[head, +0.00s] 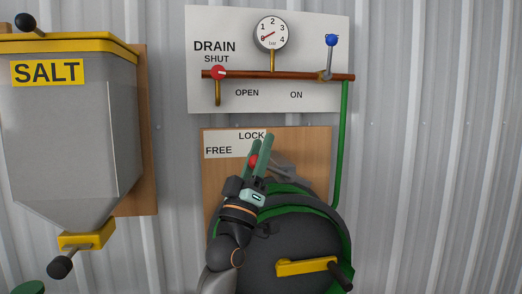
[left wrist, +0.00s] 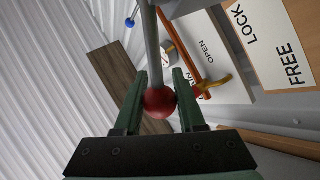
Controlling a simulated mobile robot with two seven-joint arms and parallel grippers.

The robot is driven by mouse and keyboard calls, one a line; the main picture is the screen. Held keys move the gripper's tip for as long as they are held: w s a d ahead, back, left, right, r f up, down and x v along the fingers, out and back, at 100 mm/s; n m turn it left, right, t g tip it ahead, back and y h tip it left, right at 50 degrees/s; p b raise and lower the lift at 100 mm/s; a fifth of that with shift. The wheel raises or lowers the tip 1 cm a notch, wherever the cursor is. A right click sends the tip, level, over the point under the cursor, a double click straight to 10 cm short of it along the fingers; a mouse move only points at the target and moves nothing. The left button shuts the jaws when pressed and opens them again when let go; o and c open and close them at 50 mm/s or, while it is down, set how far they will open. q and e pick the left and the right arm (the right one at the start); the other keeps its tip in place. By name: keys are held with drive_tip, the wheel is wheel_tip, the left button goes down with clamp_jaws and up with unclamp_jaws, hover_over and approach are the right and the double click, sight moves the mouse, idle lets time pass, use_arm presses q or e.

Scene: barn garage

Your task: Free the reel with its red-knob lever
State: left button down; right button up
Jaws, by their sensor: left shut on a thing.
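The hose reel (head: 240,262) is a dark drum with green hose around it, in front of a wooden board (head: 222,180). A label (head: 221,152) on the board reads LOCK at upper right and FREE at lower left. The lever's red knob (head: 252,160) shows by the label, below the word LOCK. My left gripper (head: 260,153) is shut on it. In the left wrist view the red knob (left wrist: 159,102) sits between the green fingers, with the grey lever rod (left wrist: 151,45) running up from it. My left gripper hides part of the lever in the head view. My right gripper is out of view.
A yellow crank (head: 303,268) with a dark handle is on the reel's front. Above are a copper pipe (head: 290,76) with a red drain knob (head: 218,72), a blue-knobbed lever (head: 331,41) and a gauge (head: 271,33). A salt hopper (head: 75,120) hangs at left.

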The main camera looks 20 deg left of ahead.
use_arm(q)
drive_tip(key=c, duration=0.5)
unclamp_jaws()
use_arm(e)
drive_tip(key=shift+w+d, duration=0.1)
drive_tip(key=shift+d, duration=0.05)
use_arm(q)
drive_tip(key=b+v, duration=0.2)
drive_tip(key=v, duration=1)
drive_tip(key=shift+s+f, duration=0.15)
drive_tip(key=shift+f, duration=0.05)
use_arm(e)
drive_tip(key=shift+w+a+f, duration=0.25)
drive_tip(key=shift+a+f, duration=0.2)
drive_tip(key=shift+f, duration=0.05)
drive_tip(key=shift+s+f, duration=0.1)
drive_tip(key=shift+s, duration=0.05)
